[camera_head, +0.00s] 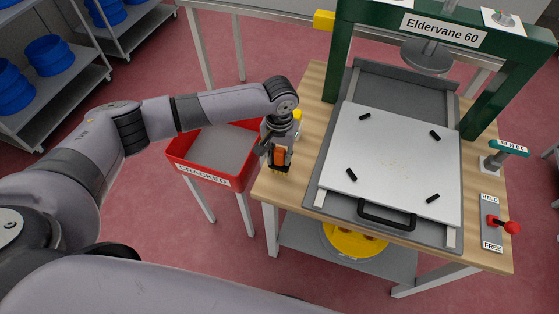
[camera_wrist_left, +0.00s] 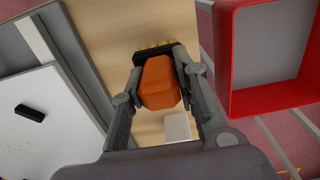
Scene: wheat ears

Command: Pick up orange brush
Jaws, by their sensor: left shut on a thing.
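The orange brush (camera_head: 279,157) is at the left edge of the wooden table, between the fingers of my left gripper (camera_head: 278,154). In the left wrist view the brush's orange block (camera_wrist_left: 160,84) fills the space between both fingers of the left gripper (camera_wrist_left: 161,90). Dark and yellowish bristles show at its far end. The gripper is shut on the orange block. I cannot tell whether the bristles touch the wood. My right gripper is not in view.
A red bin (camera_head: 212,183) labelled CRACKED stands left of the table. A white plate (camera_head: 390,160) with black pegs and a handle lies in the green-framed press (camera_head: 343,50). A red-knobbed lever (camera_head: 512,227) is at the right. A small white block (camera_wrist_left: 177,126) lies close to the brush.

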